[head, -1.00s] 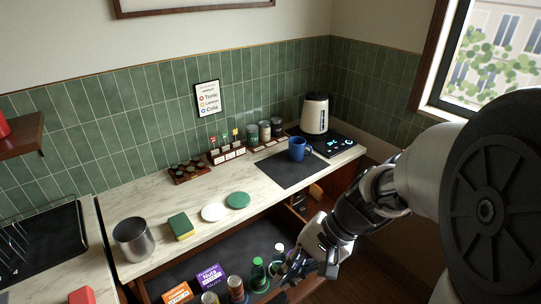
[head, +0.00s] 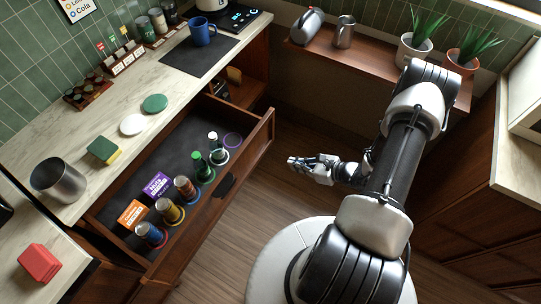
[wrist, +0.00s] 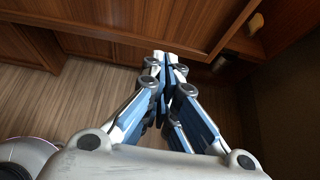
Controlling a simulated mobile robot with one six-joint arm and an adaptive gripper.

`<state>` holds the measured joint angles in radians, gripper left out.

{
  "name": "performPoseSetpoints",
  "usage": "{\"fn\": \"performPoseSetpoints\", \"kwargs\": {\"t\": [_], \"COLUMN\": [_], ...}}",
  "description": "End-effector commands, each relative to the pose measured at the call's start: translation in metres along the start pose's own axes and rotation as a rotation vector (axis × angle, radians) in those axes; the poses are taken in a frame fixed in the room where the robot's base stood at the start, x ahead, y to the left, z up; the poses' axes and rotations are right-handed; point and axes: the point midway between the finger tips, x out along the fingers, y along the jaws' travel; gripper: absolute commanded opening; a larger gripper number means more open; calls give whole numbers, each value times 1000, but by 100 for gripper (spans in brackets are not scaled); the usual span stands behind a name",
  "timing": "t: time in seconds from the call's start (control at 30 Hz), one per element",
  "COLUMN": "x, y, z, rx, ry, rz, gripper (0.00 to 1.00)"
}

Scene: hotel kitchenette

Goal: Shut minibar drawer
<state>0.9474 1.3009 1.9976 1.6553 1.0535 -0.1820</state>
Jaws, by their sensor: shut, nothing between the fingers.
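The minibar drawer (head: 259,135) is pulled open below the counter, its wooden front towards the room and a dark handle (head: 226,186) on it. Inside stand an orange box (head: 132,215), a purple box (head: 157,186), several cans and a green bottle (head: 201,166). My gripper (head: 291,162) is shut and empty, to the right of the drawer front and apart from it, over the floor. In the wrist view, my closed fingers (wrist: 165,58) point towards a wooden panel (wrist: 150,22); I cannot tell how far off it is.
The counter holds a blue mug (head: 202,32), a metal pot (head: 57,179), a sponge (head: 104,151) and two round pads. Wooden floor (head: 245,221) is clear before the drawer.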

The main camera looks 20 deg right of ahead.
Motion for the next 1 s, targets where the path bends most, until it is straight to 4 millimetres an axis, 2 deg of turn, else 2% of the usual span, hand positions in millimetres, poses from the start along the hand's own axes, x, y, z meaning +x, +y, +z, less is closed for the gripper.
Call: {"fn": "performPoseSetpoints", "kwargs": {"t": [0.17,0.6,0.8,1.0], "x": [18,108,128,134], "y": [1,1,0,0], "z": [-2,0,15,19], "rx": [2,-2,-1,1], "ry": [0,0,0,0], "rz": [1,3,1,0], "gripper": [0,0,0,0]}}
